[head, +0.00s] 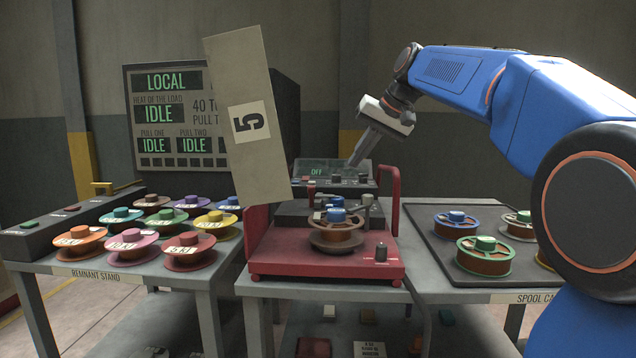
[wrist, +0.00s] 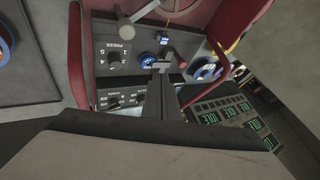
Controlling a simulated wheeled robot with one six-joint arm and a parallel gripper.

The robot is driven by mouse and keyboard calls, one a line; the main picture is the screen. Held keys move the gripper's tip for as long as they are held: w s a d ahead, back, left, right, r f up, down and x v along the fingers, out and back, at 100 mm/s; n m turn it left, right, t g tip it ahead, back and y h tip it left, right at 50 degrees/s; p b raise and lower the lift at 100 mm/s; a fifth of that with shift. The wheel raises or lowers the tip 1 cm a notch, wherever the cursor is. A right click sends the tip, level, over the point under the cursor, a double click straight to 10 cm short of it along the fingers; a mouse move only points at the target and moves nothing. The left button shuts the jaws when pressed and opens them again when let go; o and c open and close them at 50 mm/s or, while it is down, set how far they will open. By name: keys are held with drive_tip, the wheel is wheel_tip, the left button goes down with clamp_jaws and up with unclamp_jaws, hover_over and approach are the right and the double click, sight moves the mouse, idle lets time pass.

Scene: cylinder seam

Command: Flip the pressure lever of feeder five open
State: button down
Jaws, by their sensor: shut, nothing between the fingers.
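Feeder five is a red-based machine (head: 300,262) on the middle table, with a tall beige panel (head: 245,110) marked 5 standing tilted at its left. A spool with a blue hub (head: 335,232) sits on its front. A small grey post with a pale knob (head: 368,200) stands at the right of the spool; I cannot tell for sure that it is the pressure lever. My gripper (head: 355,162) is shut and empty, above the back of the feeder near its OFF display (head: 318,172). In the wrist view, the shut fingers (wrist: 160,68) lie over a dark panel with a PRESS dial (wrist: 115,58).
A red frame handle (head: 396,185) rises at the feeder's right. The remnant stand (head: 95,270) with several spools is at left. A dark tray of spools (head: 425,240) is at right. A status board (head: 175,110) stands behind.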

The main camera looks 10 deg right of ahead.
drive_tip(key=shift+a+f, duration=0.1)
drive_tip(key=x, duration=1)
drive_tip(key=shift+w+a, duration=0.15)
drive_tip(key=shift+a, duration=0.4)
drive_tip(key=shift+w+a, duration=0.2)
drive_tip(key=shift+a, duration=0.3)
drive_tip(key=shift+w+a, duration=0.25)
drive_tip(key=shift+a, duration=0.55)
drive_tip(key=shift+a, duration=0.15)
